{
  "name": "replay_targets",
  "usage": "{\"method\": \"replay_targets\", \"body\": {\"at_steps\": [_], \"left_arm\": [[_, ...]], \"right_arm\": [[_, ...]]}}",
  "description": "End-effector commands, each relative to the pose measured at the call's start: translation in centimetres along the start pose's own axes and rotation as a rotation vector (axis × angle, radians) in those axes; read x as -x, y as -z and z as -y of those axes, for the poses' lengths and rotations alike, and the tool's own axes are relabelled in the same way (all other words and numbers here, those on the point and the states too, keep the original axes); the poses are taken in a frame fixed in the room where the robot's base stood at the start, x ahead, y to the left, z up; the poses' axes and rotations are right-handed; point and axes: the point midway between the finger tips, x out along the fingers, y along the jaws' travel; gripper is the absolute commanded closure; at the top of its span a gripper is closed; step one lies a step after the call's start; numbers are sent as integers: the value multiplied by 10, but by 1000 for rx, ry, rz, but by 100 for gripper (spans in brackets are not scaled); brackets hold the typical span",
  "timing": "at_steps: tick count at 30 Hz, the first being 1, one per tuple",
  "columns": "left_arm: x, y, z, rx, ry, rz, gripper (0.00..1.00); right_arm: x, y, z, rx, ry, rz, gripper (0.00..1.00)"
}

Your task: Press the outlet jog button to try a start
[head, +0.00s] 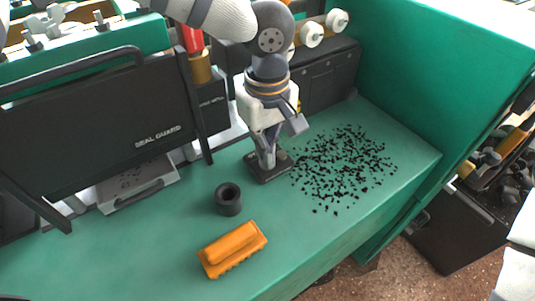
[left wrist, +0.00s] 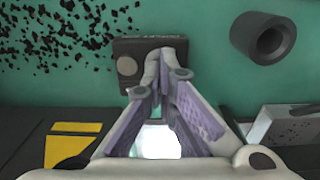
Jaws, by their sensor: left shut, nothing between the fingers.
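A small dark control box (head: 272,177) lies on the green bench, and it also shows in the left wrist view (left wrist: 122,48). One round grey button (left wrist: 127,66) shows near one end of its face. The rest of the face is partly hidden by my fingers, and I cannot read any label. My left gripper (head: 267,164) points down with its fingers shut and empty, its tips at the box. In the left wrist view the fingertips (left wrist: 166,62) cover the part beside the visible button. I cannot tell whether they touch the box. My right gripper is out of view.
Black bits (head: 345,165) are scattered right of the box. A black ring (head: 228,199) and an orange brush (head: 232,248) lie nearer the front. The black seal guard (head: 110,120) stands at left. A green wall (head: 440,70) bounds the right.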

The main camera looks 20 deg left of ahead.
Motion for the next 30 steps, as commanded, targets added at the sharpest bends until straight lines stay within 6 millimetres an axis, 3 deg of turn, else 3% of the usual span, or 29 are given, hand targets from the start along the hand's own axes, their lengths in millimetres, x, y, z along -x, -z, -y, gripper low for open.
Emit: {"method": "replay_targets", "body": {"at_steps": [8,16,25,30], "left_arm": [[1,0,0,0,0,0,100],[27,0,0,1,-5,-4,100],[27,0,0,0,0,0,100],[44,0,0,2,-5,-4,100]], "right_arm": [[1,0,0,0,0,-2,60],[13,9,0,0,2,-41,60],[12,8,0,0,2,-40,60],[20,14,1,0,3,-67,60]]}}
